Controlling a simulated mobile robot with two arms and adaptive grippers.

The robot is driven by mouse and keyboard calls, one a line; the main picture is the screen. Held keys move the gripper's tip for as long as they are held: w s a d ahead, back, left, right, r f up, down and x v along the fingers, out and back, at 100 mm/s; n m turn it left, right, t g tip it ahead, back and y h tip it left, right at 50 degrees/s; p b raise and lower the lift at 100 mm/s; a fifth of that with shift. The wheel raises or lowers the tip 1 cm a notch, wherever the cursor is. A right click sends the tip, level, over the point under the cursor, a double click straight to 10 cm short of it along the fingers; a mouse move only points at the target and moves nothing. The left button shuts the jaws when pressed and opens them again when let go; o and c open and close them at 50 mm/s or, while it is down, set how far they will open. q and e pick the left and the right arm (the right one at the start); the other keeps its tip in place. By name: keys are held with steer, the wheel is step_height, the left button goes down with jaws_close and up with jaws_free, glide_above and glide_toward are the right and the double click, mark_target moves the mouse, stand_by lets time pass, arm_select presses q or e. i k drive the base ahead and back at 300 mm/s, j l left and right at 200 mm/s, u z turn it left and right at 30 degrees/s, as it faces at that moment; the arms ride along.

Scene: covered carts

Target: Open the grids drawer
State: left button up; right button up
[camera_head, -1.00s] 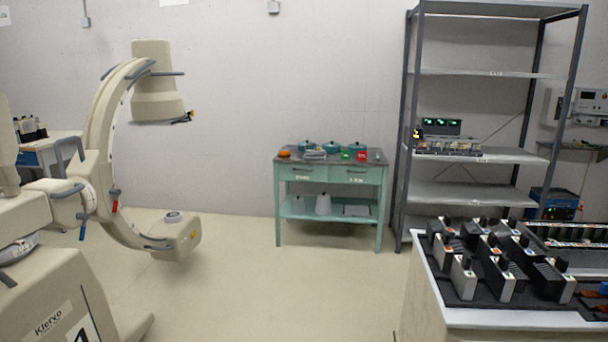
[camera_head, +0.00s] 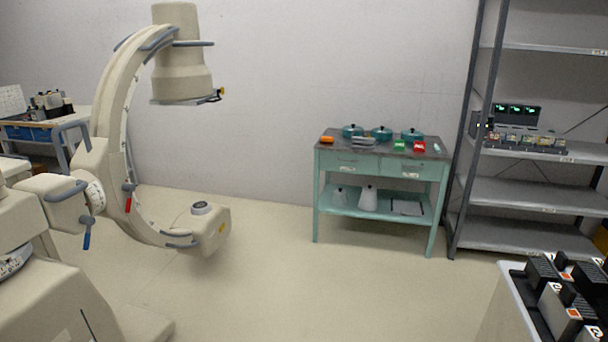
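A teal table (camera_head: 318,190) with two drawers side by side under its top stands against the back wall, right of the middle. The left drawer (camera_head: 350,163) and the right drawer (camera_head: 405,170) both look shut. Each has a small handle and a label, too small to read, so I cannot tell which is the grids drawer. Neither of my grippers is in view.
Teal pots (camera_head: 382,133) and small red, green and orange items are on the tabletop. A C-arm machine (camera_head: 118,150) fills the left. A grey metal shelf (camera_head: 520,190) stands right of the table. A bench (camera_head: 515,300) is at the lower right. Open floor lies ahead.

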mark_target(329, 161)
steer(key=i+z, duration=0.15)
steer(key=i, duration=0.5)
steer(key=i+z, duration=0.15)
steer(key=i, duration=0.55)
steer(key=i+j+z, duration=0.15)
steer(key=i, duration=0.5)
